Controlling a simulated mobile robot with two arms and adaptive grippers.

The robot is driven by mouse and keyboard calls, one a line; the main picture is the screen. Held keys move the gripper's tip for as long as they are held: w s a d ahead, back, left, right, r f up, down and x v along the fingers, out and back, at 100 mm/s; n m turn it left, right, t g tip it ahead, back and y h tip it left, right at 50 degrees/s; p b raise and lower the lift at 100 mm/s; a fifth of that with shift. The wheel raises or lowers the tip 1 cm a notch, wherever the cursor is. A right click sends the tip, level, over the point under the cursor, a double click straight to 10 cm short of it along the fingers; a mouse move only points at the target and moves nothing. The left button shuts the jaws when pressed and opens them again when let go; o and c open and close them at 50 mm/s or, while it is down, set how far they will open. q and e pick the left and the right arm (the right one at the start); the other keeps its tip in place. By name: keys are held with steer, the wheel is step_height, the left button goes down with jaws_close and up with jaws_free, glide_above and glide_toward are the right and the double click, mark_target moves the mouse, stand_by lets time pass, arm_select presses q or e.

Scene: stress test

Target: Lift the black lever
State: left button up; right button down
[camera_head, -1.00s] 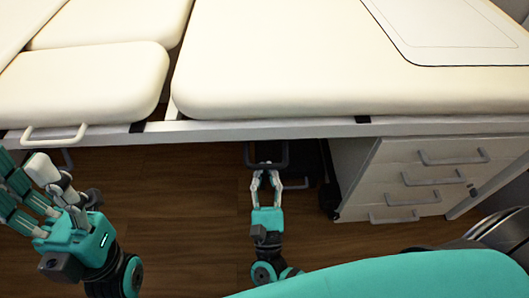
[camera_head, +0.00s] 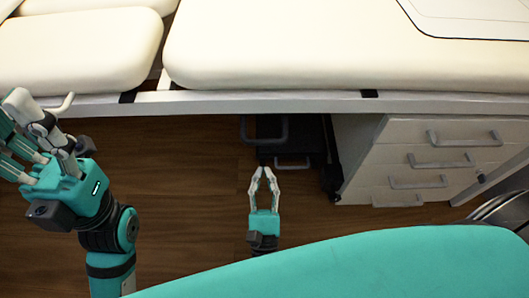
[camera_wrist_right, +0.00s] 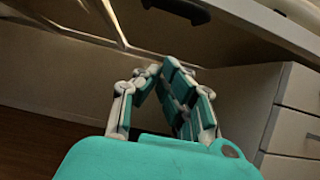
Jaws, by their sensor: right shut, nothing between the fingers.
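The black lever (camera_head: 265,138) is a dark U-shaped handle hanging below the front rail of the padded table. A black handle, seemingly the same one, shows at the top of the right wrist view (camera_wrist_right: 180,7). My right gripper (camera_head: 263,172) is below the lever in the head view, apart from it. Its fingertips meet with nothing between them; they also show in the right wrist view (camera_wrist_right: 160,68). My left gripper (camera_head: 40,130) is at the far left, by the table's front edge, partly cut off by the frame. Its jaw state is unclear.
The cream padded table (camera_head: 330,60) with its white rail (camera_head: 250,103) spans the top. A white drawer cabinet (camera_head: 370,160) stands to the right of the lever. A light metal handle (camera_head: 60,105) sits near my left gripper. Wood floor is open between my arms.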

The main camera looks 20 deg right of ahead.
steer(key=shift+v, duration=1.25)
